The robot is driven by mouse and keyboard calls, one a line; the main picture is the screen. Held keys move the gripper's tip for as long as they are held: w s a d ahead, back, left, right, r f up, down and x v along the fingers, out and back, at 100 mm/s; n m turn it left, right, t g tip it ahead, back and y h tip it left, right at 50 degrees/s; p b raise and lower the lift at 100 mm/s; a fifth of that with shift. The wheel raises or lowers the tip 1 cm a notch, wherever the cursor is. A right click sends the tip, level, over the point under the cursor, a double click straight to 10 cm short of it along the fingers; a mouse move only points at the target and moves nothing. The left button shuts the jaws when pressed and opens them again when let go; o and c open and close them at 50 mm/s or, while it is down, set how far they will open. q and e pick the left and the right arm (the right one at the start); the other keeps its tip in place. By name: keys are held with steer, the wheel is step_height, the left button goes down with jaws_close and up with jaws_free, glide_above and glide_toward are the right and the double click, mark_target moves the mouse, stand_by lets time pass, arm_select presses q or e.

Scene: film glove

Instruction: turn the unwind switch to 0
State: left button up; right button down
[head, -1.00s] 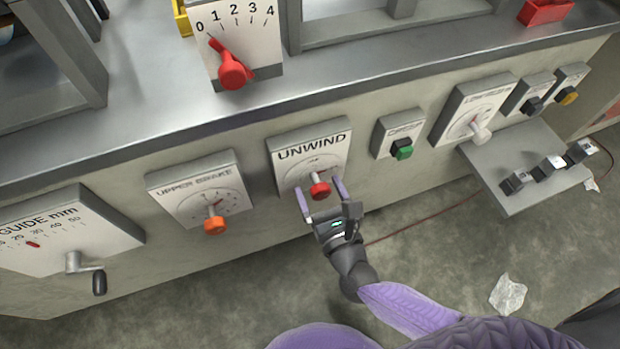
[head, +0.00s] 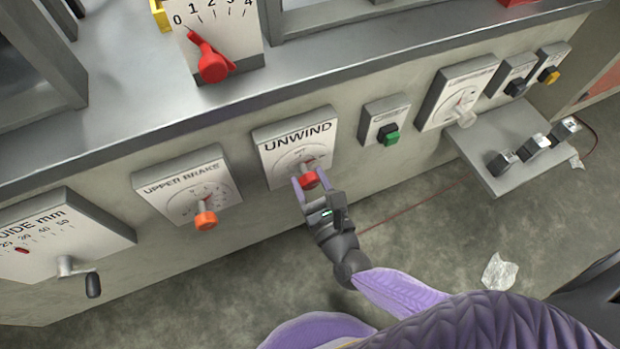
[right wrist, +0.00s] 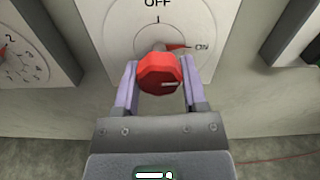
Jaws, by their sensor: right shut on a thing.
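The unwind switch has a white panel (head: 296,133) lettered UNWIND, with a red knob (head: 310,180) standing out on a short shaft. My right gripper (head: 311,183) comes up from below and is shut on the red knob. In the right wrist view, the purple fingers stand on either side of the knob (right wrist: 159,75). The switch's red pointer (right wrist: 179,46) points right, toward the ON mark. OFF is lettered at the top of the dial; no 0 is readable there. My left gripper is not in view.
The upper brake panel with an orange knob (head: 205,217) is to the left. A red lever (head: 212,66) on a 0–4 scale stands above.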

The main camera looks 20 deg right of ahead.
steer(key=shift+n, duration=1.2)
steer(key=n, duration=0.3)
steer(key=shift+d+r+n+p, duration=0.1)
steer(key=shift+n+p, duration=0.3)
steer(key=n, duration=0.3)
steer(key=shift+p, duration=0.35)
steer(key=shift+n, duration=1.2)
steer(key=shift+r+n+p, duration=0.1)
steer(key=shift+n+p, duration=0.3)
steer(key=shift+n, duration=0.4)
steer(key=n, duration=0.2)
steer(key=shift+n, duration=0.3)
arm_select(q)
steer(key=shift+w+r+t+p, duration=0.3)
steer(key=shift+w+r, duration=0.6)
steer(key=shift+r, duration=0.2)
arm_select(e)
steer(key=shift+n, duration=0.3)
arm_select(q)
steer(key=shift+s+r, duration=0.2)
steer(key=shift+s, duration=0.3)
arm_select(e)
steer(key=shift+n, duration=0.3)
